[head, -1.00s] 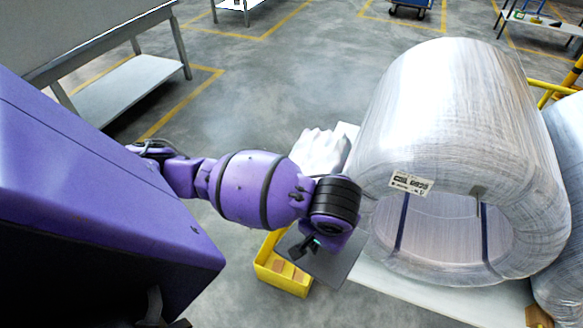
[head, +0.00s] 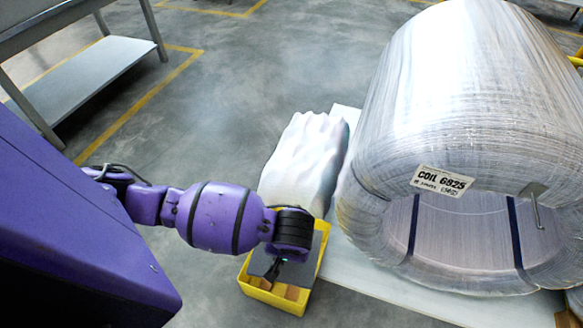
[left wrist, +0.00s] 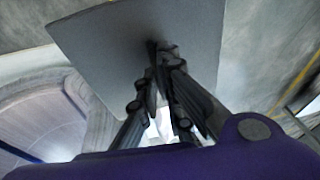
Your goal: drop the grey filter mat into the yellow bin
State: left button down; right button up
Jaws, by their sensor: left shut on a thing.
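The grey filter mat (head: 301,272) is a thin flat sheet held by my left gripper (head: 274,268), whose fingers are shut on it. In the head view the mat appears over the opening of the yellow bin (head: 262,295) and covers part of it. How high the mat is above the bin cannot be told. In the left wrist view the mat (left wrist: 110,50) spreads out flat from the fingertips of the gripper (left wrist: 162,50). My right gripper is not in view.
Several brown pieces (head: 291,293) lie in the bin. A white wrapped bundle (head: 303,165) stands behind it. A large film-wrapped coil (head: 460,110) rests on a pale platform (head: 385,300) to the right. A grey bench (head: 85,85) is at the upper left. The floor between is clear.

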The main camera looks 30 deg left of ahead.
pick_arm(q)
jog(key=w+a+f+n+b, duration=0.1)
jog(key=w+a+f+b, duration=0.2)
jog(key=f+b, duration=0.5)
jog(key=w+a+f+n+b, duration=0.2)
jog(key=f+b, duration=0.6)
jog(key=f, duration=0.6)
jog(key=w+a+f+n+g+b, duration=0.1)
jog(key=w+a+f+b, duration=0.3)
jog(key=f+b, duration=0.4)
notch_tip(320, 180, down, 3)
jog(key=shift+w+a+n+y, duration=0.3)
jog(key=shift+w+n, duration=0.2)
jog(key=shift+w, duration=0.3)
jog(key=c, duration=1.8)
grip_release()
jog(key=shift+c, duration=0.2)
jog(key=v, duration=1.2)
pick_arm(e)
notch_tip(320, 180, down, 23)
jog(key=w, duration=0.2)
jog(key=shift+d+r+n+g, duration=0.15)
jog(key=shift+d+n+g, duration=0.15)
pick_arm(q)
jog(key=shift+d, duration=0.1)
